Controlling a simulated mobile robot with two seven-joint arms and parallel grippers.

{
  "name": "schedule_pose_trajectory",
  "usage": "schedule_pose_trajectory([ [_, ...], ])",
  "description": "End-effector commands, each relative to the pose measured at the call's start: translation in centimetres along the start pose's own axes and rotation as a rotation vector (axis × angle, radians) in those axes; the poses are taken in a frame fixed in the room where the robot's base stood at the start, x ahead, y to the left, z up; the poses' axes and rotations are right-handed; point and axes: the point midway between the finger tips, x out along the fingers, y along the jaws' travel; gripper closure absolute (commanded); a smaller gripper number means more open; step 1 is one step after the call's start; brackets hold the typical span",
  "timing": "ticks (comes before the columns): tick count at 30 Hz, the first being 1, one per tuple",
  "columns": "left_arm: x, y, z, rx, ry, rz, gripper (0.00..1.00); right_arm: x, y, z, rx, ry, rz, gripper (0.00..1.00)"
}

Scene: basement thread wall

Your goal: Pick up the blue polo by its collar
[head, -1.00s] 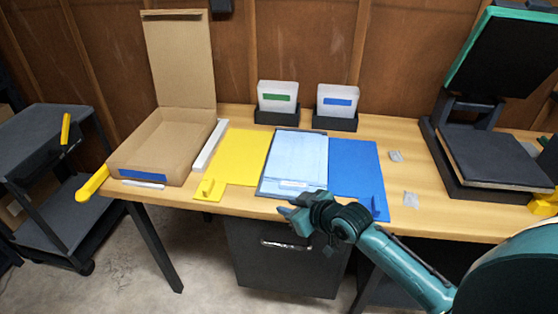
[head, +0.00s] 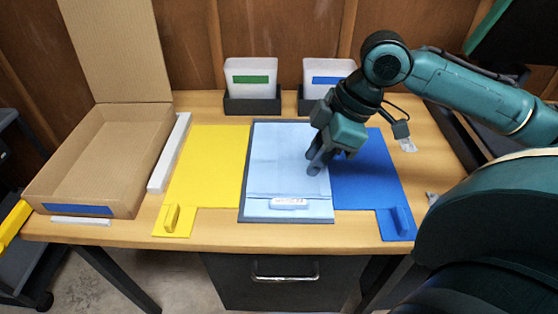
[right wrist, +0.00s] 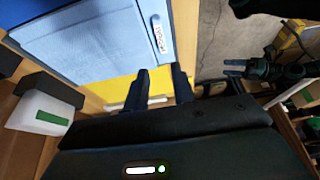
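The blue polo (head: 288,160) is a light blue folded garment lying flat on a grey board (head: 243,200) in the middle of the table. A white tag (head: 289,203) with small print lies near its front edge. The polo also shows at the upper left of the right wrist view (right wrist: 100,35). My right gripper (head: 316,166) hangs over the polo's right side, fingers pointing down. In the right wrist view its two fingers (right wrist: 162,86) are apart with nothing between them. My left gripper (right wrist: 236,67) shows small at the right of that view, its fingers apart.
A yellow panel (head: 205,165) and a blue panel (head: 368,180) with upright tabs flank the board. An open cardboard box (head: 100,190) stands at left. Two bins with a green label (head: 251,80) and a blue label (head: 333,80) stand behind.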

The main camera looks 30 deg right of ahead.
Motion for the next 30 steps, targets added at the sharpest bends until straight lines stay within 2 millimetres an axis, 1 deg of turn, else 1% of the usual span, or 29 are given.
schedule_pose_trajectory([
  [1,0.0,0.1,0.3,-0.004,-0.001,0.003,0.24,1.0,-0.2,0.1,-0.002,-0.002,-0.008,0.75],
  [6,0.1,0.2,0.8,-0.014,-0.001,0.008,0.24,4.3,-0.2,0.0,-0.001,0.001,-0.008,0.75],
  [9,0.1,0.2,0.9,-0.015,0.001,0.008,0.24,5.9,-0.2,0.0,-0.001,0.001,-0.007,0.75],
  [12,0.0,0.1,0.9,-0.014,0.007,0.006,0.24,6.9,-0.1,0.0,0.000,0.002,-0.004,0.75],
  [17,-0.2,0.0,1.2,-0.013,0.008,0.001,0.24,8.0,-0.1,0.1,0.001,0.001,-0.004,0.75],
  [20,-0.1,-0.1,1.2,-0.009,0.018,-0.002,0.24,9.5,-0.2,0.2,0.001,0.003,-0.006,0.75],
  [24,-0.2,-0.3,0.5,-0.002,0.050,-0.007,0.24,11.5,-0.1,0.3,0.001,0.002,-0.004,0.75],
  [27,-0.4,-0.3,0.5,-0.001,0.056,-0.009,0.24,12.3,-0.1,0.3,0.000,0.002,-0.003,0.75],
  [30,-0.6,-0.3,0.7,-0.003,0.051,-0.010,0.24,12.5,-0.1,0.2,0.000,0.002,-0.002,0.75],
])
